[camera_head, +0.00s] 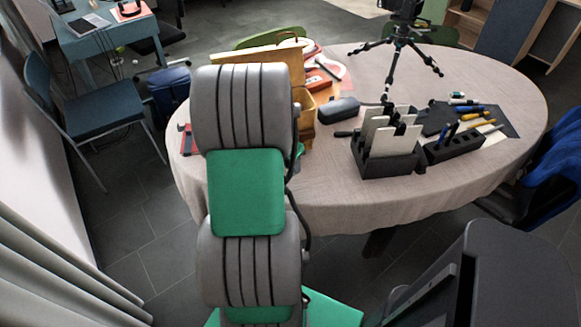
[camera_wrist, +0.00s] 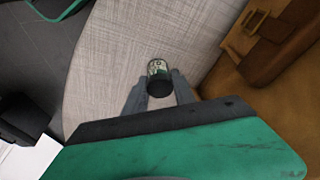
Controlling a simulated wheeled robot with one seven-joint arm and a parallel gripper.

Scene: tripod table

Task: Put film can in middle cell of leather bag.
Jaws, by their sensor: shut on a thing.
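The film can (camera_wrist: 158,69) is a small cylinder with a dark end and a green-and-white label, in the middle of the wrist view. My gripper (camera_wrist: 158,90) is shut on it, one grey finger on each side. The leather bag (camera_wrist: 275,58) is brown with a strap and buckle, at the right of the wrist view, apart from the can. In the head view, a brown part of the bag (camera_head: 304,105) shows beside my arm, which hides my gripper and the can. The bag's cells cannot be made out.
The oval table (camera_head: 450,80) has a beige cloth. A dark case (camera_head: 338,110), a black holder with upright plates (camera_head: 385,165), a tripod (camera_head: 398,45) and several tools stand right of my arm. Bare cloth lies along the table's front edge.

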